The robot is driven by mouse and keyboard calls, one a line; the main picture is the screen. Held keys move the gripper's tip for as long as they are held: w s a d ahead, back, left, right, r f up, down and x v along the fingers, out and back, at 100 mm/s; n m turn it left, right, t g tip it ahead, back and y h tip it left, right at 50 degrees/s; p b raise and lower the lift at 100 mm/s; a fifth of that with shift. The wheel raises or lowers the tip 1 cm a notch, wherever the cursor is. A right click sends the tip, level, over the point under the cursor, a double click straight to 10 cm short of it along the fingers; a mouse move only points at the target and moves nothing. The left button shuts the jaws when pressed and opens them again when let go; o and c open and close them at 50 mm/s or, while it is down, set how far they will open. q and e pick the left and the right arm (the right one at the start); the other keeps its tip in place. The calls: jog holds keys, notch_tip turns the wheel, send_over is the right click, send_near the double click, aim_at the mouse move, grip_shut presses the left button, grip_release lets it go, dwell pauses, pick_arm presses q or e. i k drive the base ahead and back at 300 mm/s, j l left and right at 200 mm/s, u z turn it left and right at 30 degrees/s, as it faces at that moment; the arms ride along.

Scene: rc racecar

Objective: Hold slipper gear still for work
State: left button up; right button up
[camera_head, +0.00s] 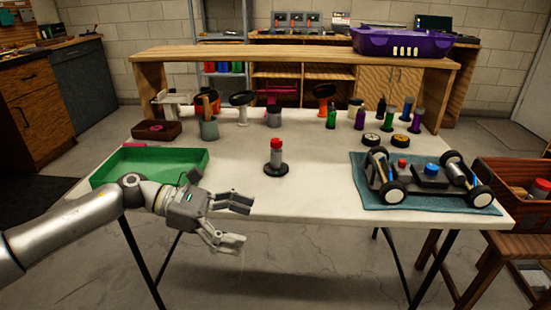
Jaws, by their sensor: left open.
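A small upright piece with a dark round base, a grey body and a red top (276,157) stands alone near the middle of the white table; it may be the slipper gear, but I cannot tell for sure. My left gripper (238,223) is open and empty at the table's front edge, to the left of and nearer than this piece, and apart from it. An RC car chassis (430,178) with black wheels sits on a teal mat (450,203) at the right. My right gripper is not in view.
A green tray (190,158) lies at the table's left. Bottles (331,117), tool holders (209,127) and loose wheels (371,139) line the back. A wooden crate (517,205) stands at the far right. The white table (315,195) is clear around the middle piece.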

aim_at(276, 143)
jog(key=i+j, duration=0.15)
jog(key=i, duration=0.35)
jog(key=i+j, duration=0.15)
jog(key=i, duration=0.3)
